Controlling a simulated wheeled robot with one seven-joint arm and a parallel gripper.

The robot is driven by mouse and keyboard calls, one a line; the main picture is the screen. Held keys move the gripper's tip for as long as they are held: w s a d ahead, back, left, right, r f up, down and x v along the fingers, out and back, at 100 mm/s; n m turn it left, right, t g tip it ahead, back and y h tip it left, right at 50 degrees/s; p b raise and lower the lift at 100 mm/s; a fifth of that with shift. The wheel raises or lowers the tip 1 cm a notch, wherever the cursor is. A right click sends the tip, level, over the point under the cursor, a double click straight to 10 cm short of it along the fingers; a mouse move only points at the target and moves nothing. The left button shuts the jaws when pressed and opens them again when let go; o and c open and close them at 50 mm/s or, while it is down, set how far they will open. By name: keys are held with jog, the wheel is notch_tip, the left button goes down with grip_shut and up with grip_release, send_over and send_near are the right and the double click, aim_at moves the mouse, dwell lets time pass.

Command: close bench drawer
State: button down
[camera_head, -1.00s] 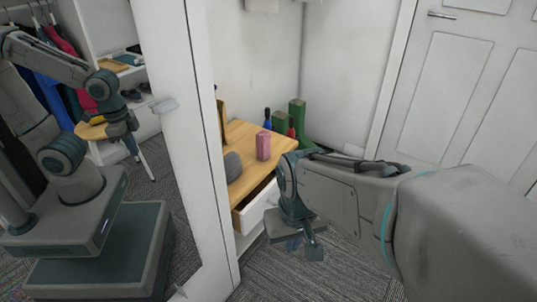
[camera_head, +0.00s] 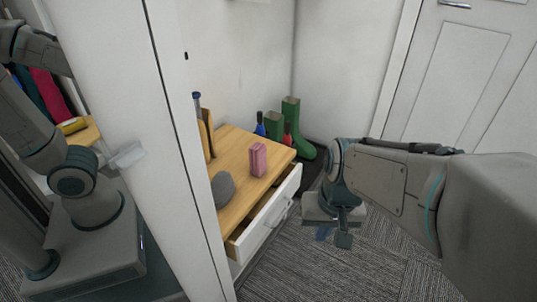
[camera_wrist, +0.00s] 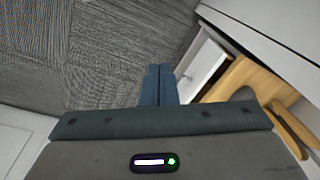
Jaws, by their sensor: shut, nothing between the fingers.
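The bench (camera_head: 236,161) has a light wooden top and stands against the wall in the head view. Its white-fronted drawer (camera_head: 268,222) is pulled partly open, with a handle on the front and a strip of its inside showing. In the wrist view the drawer front (camera_wrist: 204,70) lies to the right of my fingers. My gripper (camera_head: 343,240) is to the right of the drawer in the head view, apart from its front. In the wrist view my gripper (camera_wrist: 159,84) has its two fingers together, empty, over the carpet.
A pink box (camera_head: 257,159) and a grey rounded object (camera_head: 222,189) stand on the bench top. Green boots (camera_head: 291,125) stand behind it. A tall white panel (camera_head: 185,150) borders the bench's left side. Carpet (camera_head: 300,262) in front is clear.

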jog(key=w+a+f+m+y, duration=0.3)
jog(key=w+f+m+y, duration=0.1)
jog(key=w+f+m, duration=0.15)
jog(key=m+t+y+b, duration=0.3)
jog(key=m+t+b, duration=0.25)
jog(key=m, duration=1.35)
send_near(268, 210)
jog(key=shift+g, duration=0.35)
jog(key=x, duration=0.3)
jog(key=b+x, duration=0.1)
jog(key=x, duration=0.1)
jog(key=shift+w+d+f, duration=0.15)
jog(key=shift+d+f, duration=0.05)
jog(key=shift+f, duration=0.2)
jog(key=shift+w+a+r, duration=0.1)
jog(key=shift+w+a, duration=0.25)
jog(key=shift+a, duration=0.1)
